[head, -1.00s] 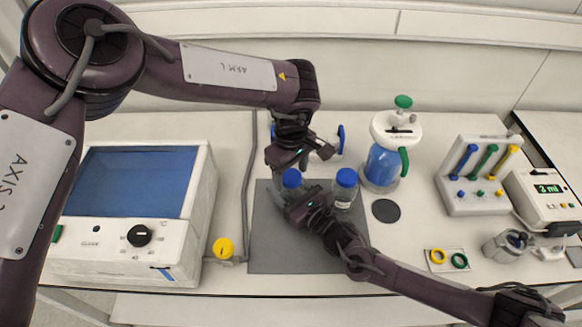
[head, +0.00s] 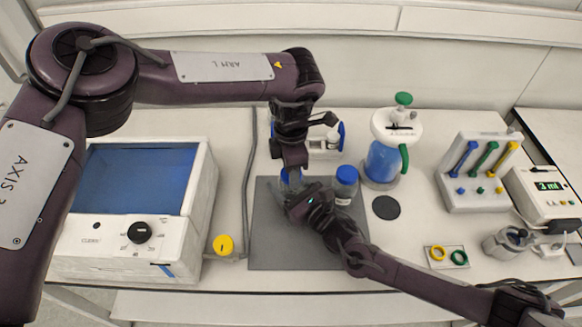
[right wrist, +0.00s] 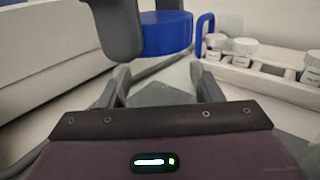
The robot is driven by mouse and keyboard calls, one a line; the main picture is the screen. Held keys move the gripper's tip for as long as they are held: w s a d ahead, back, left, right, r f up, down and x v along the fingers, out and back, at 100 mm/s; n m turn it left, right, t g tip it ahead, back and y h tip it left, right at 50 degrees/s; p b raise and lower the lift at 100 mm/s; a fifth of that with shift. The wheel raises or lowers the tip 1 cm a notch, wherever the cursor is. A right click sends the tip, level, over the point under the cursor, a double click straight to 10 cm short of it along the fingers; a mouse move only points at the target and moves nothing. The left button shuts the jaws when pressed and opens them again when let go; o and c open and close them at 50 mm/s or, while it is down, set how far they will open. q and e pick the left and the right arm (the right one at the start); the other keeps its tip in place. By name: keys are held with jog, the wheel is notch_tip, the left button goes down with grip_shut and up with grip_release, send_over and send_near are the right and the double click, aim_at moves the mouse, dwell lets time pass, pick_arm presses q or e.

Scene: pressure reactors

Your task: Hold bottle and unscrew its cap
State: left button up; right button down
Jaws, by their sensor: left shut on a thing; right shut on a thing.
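The clear bottle stands on the dark grey mat (head: 280,255), mostly hidden behind my right gripper. Its blue cap (head: 285,175) shows only in part under my left gripper (head: 291,178); the right wrist view shows the cap (right wrist: 167,35) clearly. My left gripper comes down from above and is shut on the cap, with a finger against the cap's left side in the right wrist view. My right gripper (head: 292,203) reaches in low from the right and is shut on the bottle body. The see-through glass between its fingers (right wrist: 163,90) is hard to make out.
A second blue-capped bottle (head: 345,186) stands close on the right. Behind are a white rack (head: 325,145) with small jars and a blue reactor vessel (head: 383,160). A white box with a blue window (head: 105,250) stands left. The mat's front is clear.

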pick_arm(q)
jog(key=n, duration=1.2)
jog(key=shift+n, duration=0.4)
jog(key=n, duration=1.3)
jog(key=shift+r, duration=0.1)
jog(key=n, duration=0.4)
jog(key=shift+n, duration=0.4)
jog(key=n, duration=1.1)
jog(key=shift+n, duration=0.3)
